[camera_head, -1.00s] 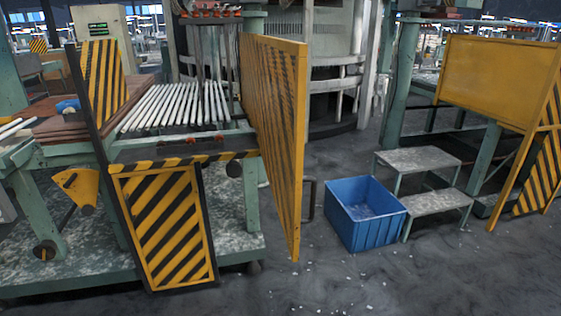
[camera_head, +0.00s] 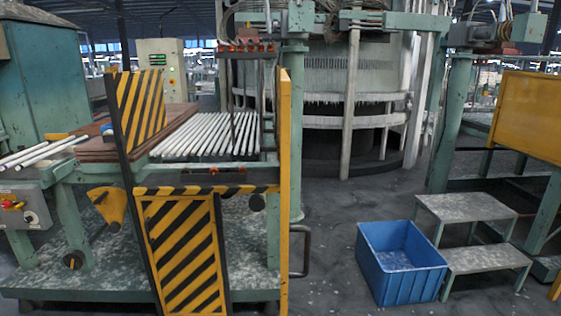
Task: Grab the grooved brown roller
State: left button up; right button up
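I cannot make out a grooved brown roller in the head view. Neither of my grippers is in view. At the left, a green machine table (camera_head: 68,207) carries a flat brown board (camera_head: 113,150). A row of white glass tubes (camera_head: 207,134) lies side by side to the right of the board. A few more white tubes (camera_head: 40,152) lie at the far left edge.
A yellow panel (camera_head: 284,200) stands edge-on at the table's right end, beside a striped guard (camera_head: 183,254). A blue bin (camera_head: 400,262) and a grey two-step stool (camera_head: 467,208) stand on the floor at right. Floor between panel and bin is clear.

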aim_at(185, 171)
jog(key=i+l+u, duration=0.1)
jog(key=l+u, duration=0.25)
jog(key=l, duration=0.3)
jog(key=l+u, duration=0.3)
jog(key=l, duration=0.35)
jog(key=j, duration=0.75)
jog(key=i+j, duration=0.1)
jog(key=j, duration=0.65)
jog(key=i+j+z, duration=0.3)
jog(key=i+j, duration=0.25)
jog(key=i+j+z, duration=0.35)
jog(key=i+j, duration=0.35)
